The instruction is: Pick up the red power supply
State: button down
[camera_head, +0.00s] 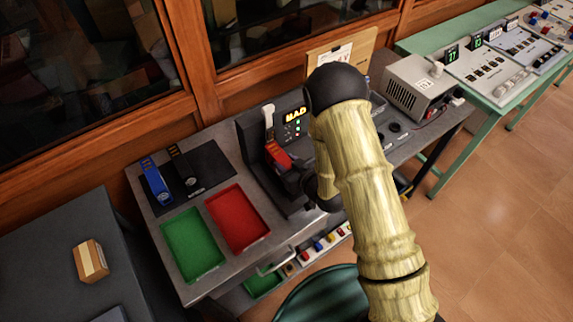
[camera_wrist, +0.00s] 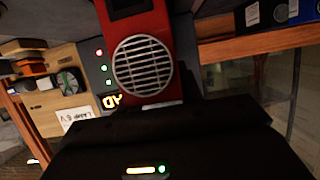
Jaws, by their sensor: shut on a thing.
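The red power supply (camera_head: 277,154) is in front of the black test station (camera_head: 252,142) in the head view, beside a white lever. In the wrist view the red power supply (camera_wrist: 160,35) fills the upper middle, with its round metal grille facing the camera. My gripper (camera_head: 292,176) is shut on the red power supply; its black body also fills the bottom of the wrist view. The fingertips are mostly hidden. I cannot tell whether the supply still touches the station.
A red tray (camera_head: 237,219) and a green tray (camera_head: 192,245) lie empty at left. A blue power supply (camera_head: 155,181) and a black one (camera_head: 183,166) lie on a dark mat. A grey box (camera_head: 418,84) stands at right, and a green stool (camera_head: 325,296) stands in front.

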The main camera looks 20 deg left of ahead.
jog(key=s+d, duration=0.3)
jog(key=s+d+b, duration=0.1)
jog(key=s+d, duration=0.1)
jog(key=d, duration=0.2)
jog(key=shift+s, duration=0.4)
jog(key=shift+s+d+r+p, duration=0.1)
jog(key=shift+s+r+p, duration=0.05)
jog(key=shift+p, duration=0.3)
jog(key=s+d+p, duration=1.4)
jog(key=d+p, duration=0.1)
jog(key=d, duration=0.2)
jog(key=shift+s+f, duration=0.2)
jog(key=shift+s, duration=0.1)
jog(key=shift+w, duration=0.1)
